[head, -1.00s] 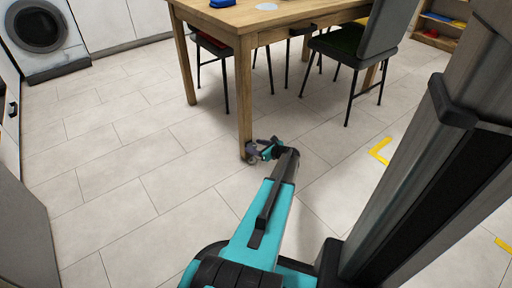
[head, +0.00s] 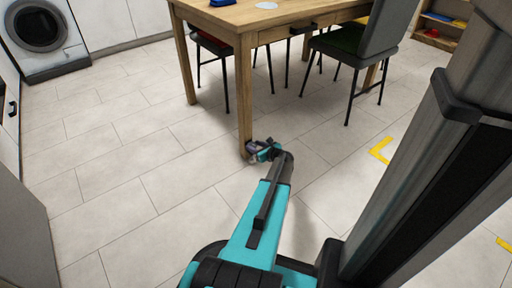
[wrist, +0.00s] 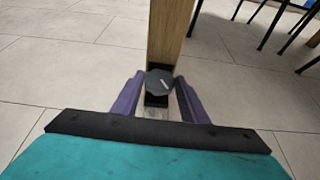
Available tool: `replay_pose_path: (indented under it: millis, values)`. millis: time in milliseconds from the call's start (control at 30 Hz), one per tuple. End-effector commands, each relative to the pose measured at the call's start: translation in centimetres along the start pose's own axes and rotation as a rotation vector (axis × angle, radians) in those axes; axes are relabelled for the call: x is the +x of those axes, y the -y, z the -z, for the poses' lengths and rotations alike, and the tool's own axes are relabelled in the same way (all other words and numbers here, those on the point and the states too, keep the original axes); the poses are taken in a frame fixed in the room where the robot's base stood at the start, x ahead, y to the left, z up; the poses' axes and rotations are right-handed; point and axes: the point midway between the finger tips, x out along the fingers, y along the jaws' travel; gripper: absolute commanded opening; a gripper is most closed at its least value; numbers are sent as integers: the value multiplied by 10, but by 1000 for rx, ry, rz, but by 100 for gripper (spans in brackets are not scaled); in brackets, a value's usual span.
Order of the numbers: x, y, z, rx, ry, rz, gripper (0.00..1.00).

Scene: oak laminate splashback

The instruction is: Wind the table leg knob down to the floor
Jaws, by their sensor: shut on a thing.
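The wooden table leg (head: 244,100) stands at the near corner of the table (head: 262,17). In the wrist view, the lower leg (wrist: 170,35) has a dark grey knob (wrist: 159,82) at its foot, with a short pale mark on its face. The knob lies between the two purple fingers of my gripper (wrist: 160,100), which is shut on it. In the head view, my gripper (head: 252,148) is at the foot of the leg and hides most of the knob. A dark block shows under the knob in the wrist view; whether it touches the floor I cannot tell.
Chairs with thin black legs (head: 350,95) stand by the table to the right. A washing machine (head: 40,35) is at the back left. Yellow tape (head: 380,150) marks the floor at right. The tiled floor (head: 110,170) left of the leg is clear.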

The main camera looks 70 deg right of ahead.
Motion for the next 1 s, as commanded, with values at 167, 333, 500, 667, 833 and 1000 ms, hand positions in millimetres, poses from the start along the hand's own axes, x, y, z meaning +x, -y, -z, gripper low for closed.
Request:
replay_pose_path:
  millis: [167,333,500,667,833,1000]
  values:
    - [-2,-3,1,40,0,102,17]
    - [-1,-5,2,79,1,194,17]
    - [0,-6,2,113,1,272,17]
    - [0,-7,0,133,1,322,17]
    - [0,-5,-1,145,1,351,17]
    - [-1,-4,-2,148,1,359,17]
